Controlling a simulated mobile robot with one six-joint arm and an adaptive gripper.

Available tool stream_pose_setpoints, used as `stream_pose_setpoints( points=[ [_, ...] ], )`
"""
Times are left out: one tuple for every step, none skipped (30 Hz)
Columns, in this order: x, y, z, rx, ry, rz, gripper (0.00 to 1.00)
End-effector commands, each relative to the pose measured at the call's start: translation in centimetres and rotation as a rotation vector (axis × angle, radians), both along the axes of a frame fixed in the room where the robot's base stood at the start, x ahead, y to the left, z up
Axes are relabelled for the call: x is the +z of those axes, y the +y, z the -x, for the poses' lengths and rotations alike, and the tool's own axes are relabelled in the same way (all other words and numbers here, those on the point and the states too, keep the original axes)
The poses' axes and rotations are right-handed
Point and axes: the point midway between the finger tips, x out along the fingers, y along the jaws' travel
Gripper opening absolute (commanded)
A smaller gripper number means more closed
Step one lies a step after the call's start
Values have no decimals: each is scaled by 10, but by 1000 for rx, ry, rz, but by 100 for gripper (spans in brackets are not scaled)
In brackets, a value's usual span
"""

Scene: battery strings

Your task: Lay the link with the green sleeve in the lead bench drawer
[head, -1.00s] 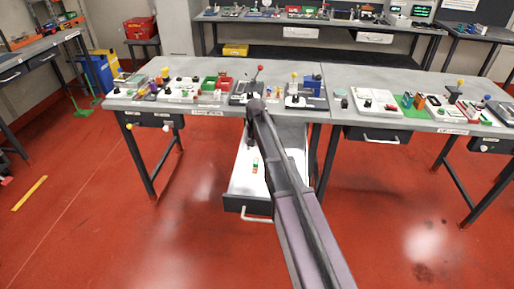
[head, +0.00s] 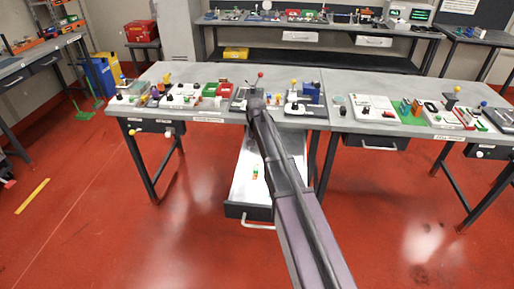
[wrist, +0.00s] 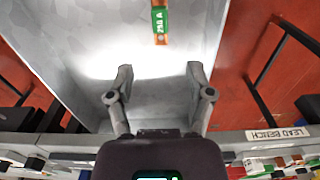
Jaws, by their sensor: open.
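The link with the green sleeve (head: 255,172) lies on the white floor of the open lead bench drawer (head: 241,192). In the wrist view the link (wrist: 160,22) shows its green sleeve marked "250 A" and copper-coloured ends, partly cut off by the top edge. My gripper (wrist: 158,78) is open and empty, with the link beyond its fingertips and apart from them. The drawer floor (wrist: 100,40) fills the upper middle of the wrist view. In the head view my arm hides the gripper and part of the drawer's right side.
The lead bench (head: 215,112) carries several small devices and boxes along its top above the drawer. A second bench (head: 425,135) adjoins at the right, its drawer (head: 380,143) shut. The red floor in front is clear.

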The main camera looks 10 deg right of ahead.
Motion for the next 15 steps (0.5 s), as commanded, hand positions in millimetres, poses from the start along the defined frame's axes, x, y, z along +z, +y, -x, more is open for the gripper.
stream_pose_setpoints(
  points=[
    [0,0,0,0,0,0,68],
    [0,0,0,0,0,0,68],
    [0,0,0,0,0,0,68],
    [0,0,0,0,0,0,68],
    [0,0,0,0,0,0,68],
    [0,0,0,0,0,0,68],
    [0,0,0,0,0,0,68],
    [0,0,0,0,0,0,68],
    [0,0,1,0,0,0,68],
    [0,0,2,1,0,0,68],
    [0,0,3,2,0,0,68],
    [0,0,6,5,0,0,68],
    [0,0,9,7,0,0,68],
    [0,-1,13,11,0,0,68],
    [0,-1,20,17,0,0,68]
  ],
)
